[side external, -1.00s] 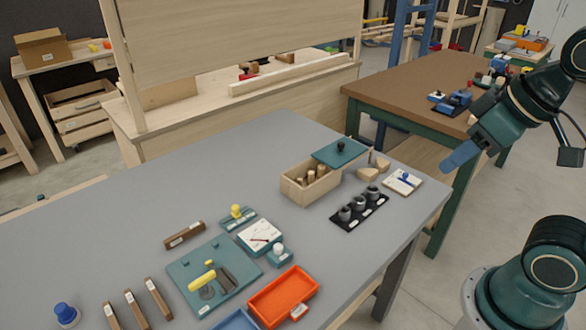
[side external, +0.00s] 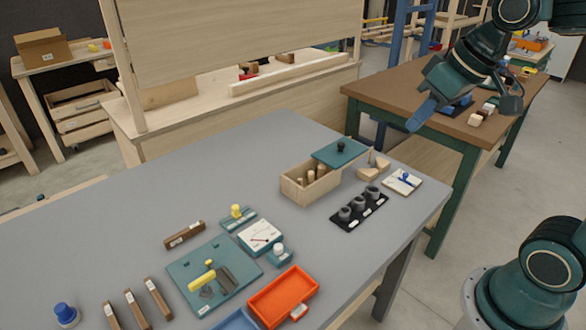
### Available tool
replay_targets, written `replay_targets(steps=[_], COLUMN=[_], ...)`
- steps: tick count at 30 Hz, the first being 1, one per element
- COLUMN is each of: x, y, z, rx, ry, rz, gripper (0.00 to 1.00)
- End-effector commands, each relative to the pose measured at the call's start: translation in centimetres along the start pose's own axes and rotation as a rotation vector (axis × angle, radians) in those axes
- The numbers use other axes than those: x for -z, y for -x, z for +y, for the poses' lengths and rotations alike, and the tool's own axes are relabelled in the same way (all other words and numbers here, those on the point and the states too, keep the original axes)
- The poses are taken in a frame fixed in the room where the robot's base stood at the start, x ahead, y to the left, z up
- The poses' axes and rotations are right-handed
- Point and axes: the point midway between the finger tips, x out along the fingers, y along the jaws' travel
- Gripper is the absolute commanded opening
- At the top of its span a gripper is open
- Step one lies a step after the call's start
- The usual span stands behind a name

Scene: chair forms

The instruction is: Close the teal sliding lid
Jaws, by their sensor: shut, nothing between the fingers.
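The teal sliding lid (side external: 337,154) with a black knob (side external: 341,146) sits over the far right part of a pale wooden box (side external: 300,192) and sticks out past its far end. The near left part of the box is uncovered, and several wooden pegs (side external: 312,174) stand in it. My gripper (side external: 421,115) is shut and empty, with its blue fingers pointing down and left. In the picture it is above and to the right of the lid, apart from it.
To the right of the box are wooden blocks (side external: 378,163), a black holder with grey cups (side external: 359,207) and a white board with a blue piece (side external: 403,181). An orange tray (side external: 283,296) and a teal board (side external: 192,270) lie nearer. Grey tabletop left of the box is clear.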

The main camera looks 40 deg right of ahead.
Motion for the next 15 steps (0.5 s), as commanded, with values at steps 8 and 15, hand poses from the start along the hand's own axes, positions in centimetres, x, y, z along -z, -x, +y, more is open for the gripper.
replay_targets(steps=[8,15], x=[5.7,9.8], y=[-2.7,-5.7], z=[2.8,6.3], rx=[0.037,0.077], ry=[-0.031,-0.061], rz=[-0.021,-0.028], gripper=[0.00,0.00])
